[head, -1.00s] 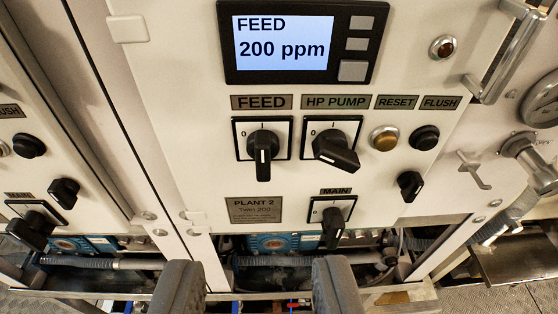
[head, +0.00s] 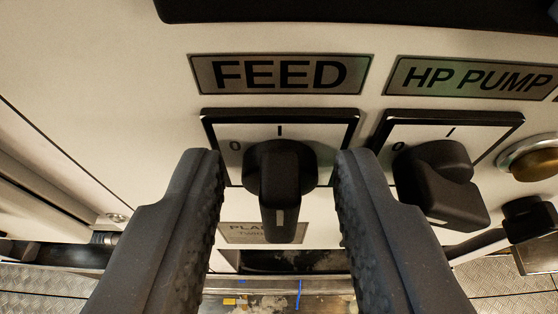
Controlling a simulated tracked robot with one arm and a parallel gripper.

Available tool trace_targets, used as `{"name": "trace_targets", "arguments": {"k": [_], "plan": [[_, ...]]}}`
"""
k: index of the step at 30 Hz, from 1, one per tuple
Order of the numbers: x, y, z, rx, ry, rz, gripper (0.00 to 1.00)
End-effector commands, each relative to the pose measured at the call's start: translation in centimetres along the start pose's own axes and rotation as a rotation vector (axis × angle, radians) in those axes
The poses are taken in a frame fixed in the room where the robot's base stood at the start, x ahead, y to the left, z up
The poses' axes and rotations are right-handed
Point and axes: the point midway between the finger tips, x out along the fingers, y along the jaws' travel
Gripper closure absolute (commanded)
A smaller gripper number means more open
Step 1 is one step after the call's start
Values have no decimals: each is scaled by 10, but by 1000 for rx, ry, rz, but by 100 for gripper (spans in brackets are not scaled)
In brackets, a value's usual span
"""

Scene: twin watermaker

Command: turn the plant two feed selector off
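The plant two feed selector (head: 280,185) is a black rotary knob on a white square plate below the FEED label (head: 281,74). Its plate carries a 0 at the left and a line mark at the top middle. The knob's handle sticks out toward me and downward, with a pale line at its tip. My gripper (head: 278,170) is open, one dark padded finger on each side of the knob. A gap shows between each finger and the handle, so nothing is held. The PLANT 2 plate (head: 262,233) is partly hidden behind the knob and left finger.
The HP PUMP selector (head: 440,180) stands close to the right of my right finger, its handle turned toward lower right. The amber reset button (head: 533,160) and another black knob (head: 530,218) are farther right. The panel left of the FEED plate is clear.

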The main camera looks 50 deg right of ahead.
Motion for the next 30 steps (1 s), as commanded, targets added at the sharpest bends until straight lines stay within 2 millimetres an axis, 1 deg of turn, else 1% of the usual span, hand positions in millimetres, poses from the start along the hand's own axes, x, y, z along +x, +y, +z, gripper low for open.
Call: {"name": "trace_targets", "arguments": {"k": [6,7,10,11,16,17,22,30], "plan": [[0,0,0,0,0,1,67],[0,0,0,0,0,1,70],[0,1,0,0,0,1,98],[0,1,0,0,0,1,100],[1,1,0,1,0,2,100],[-4,-3,1,0,1,1,100],[0,0,0,-9,-1,6,100],[2,0,0,-109,-5,51,100]]}}
